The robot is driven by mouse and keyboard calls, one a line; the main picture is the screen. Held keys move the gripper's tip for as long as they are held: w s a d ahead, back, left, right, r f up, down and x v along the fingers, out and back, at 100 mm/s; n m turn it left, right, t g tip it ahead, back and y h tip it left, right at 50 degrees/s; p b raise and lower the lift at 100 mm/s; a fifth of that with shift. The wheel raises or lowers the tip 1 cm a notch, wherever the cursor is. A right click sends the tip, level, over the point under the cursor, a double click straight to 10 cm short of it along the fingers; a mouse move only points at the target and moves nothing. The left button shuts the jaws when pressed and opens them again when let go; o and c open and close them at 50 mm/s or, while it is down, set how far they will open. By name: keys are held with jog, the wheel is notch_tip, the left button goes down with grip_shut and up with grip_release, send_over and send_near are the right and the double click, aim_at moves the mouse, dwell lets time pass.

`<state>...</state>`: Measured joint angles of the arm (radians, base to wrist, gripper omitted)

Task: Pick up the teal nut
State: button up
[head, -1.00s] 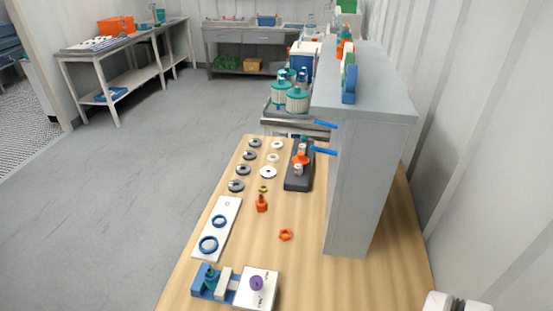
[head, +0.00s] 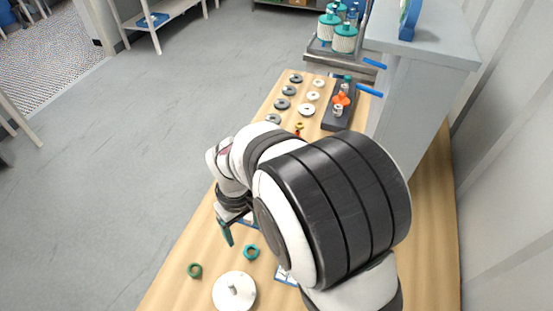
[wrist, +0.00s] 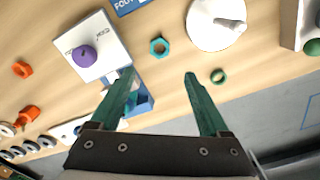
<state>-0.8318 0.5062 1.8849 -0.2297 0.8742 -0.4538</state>
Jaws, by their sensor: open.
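The teal nut (head: 251,252) lies on the wooden table, a little to the right of my gripper (head: 226,235) in the head view. In the wrist view the teal nut (wrist: 159,46) is a hexagonal ring with a round hole, lying flat just beyond the gap between the fingertips. My gripper (wrist: 160,76) has two teal fingers that are spread apart with nothing between them. The nut is fully visible in the wrist view and apart from both fingers.
A green ring (wrist: 218,76) lies close to the right finger. A white disc with a knob (wrist: 215,22) is behind it. A white block with a purple knob (wrist: 85,55) and a blue fixture (wrist: 143,101) stand on the left. An orange nut (wrist: 22,69) lies farther left.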

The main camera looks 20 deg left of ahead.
aim_at(249, 251)
notch_tip(249, 251, down, 10)
jog(key=shift+r, duration=0.2)
grip_shut()
dwell(0.4)
jog(key=shift+r, duration=0.15)
